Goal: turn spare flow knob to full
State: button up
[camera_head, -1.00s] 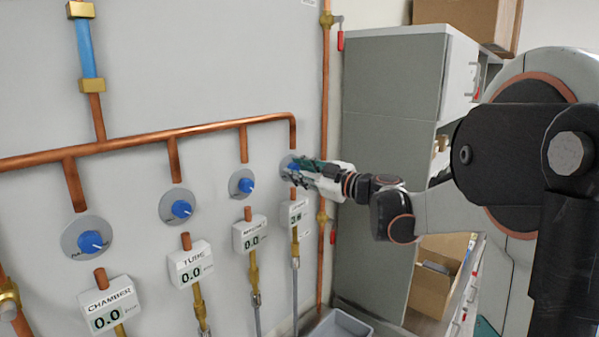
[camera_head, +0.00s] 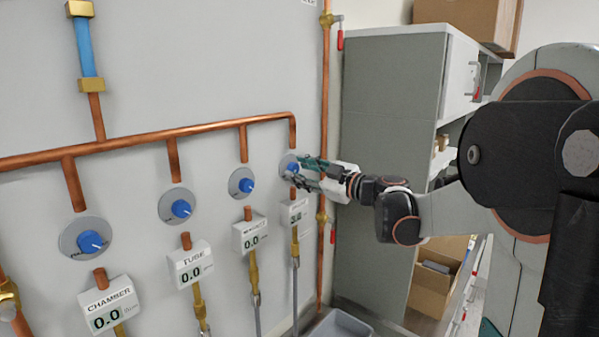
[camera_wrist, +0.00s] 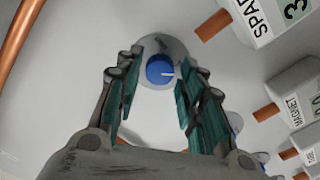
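The spare flow knob (camera_head: 292,167) is a blue dial on a round grey plate, the rightmost in the row on the wall panel. In the wrist view the blue knob (camera_wrist: 160,68) shows a white pointer line towards the picture's right. My gripper (camera_head: 303,169) is open in front of it, with the fingertips close to the plate. In the wrist view the knob shows between the two spread green-padded fingers (camera_wrist: 160,72), with a gap on both sides. The SPARE display (camera_wrist: 262,15) is partly cut off; a 3 shows on it.
Magnet knob (camera_head: 241,183), tube knob (camera_head: 180,208) and chamber knob (camera_head: 90,241) stand to the left, their displays reading 0.0. A vertical copper pipe (camera_head: 325,110) and a grey cabinet (camera_head: 385,200) are at the right. A grey bin (camera_head: 340,325) is below.

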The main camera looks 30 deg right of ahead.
jog(key=v, duration=1.1)
jog(key=shift+a, duration=0.1)
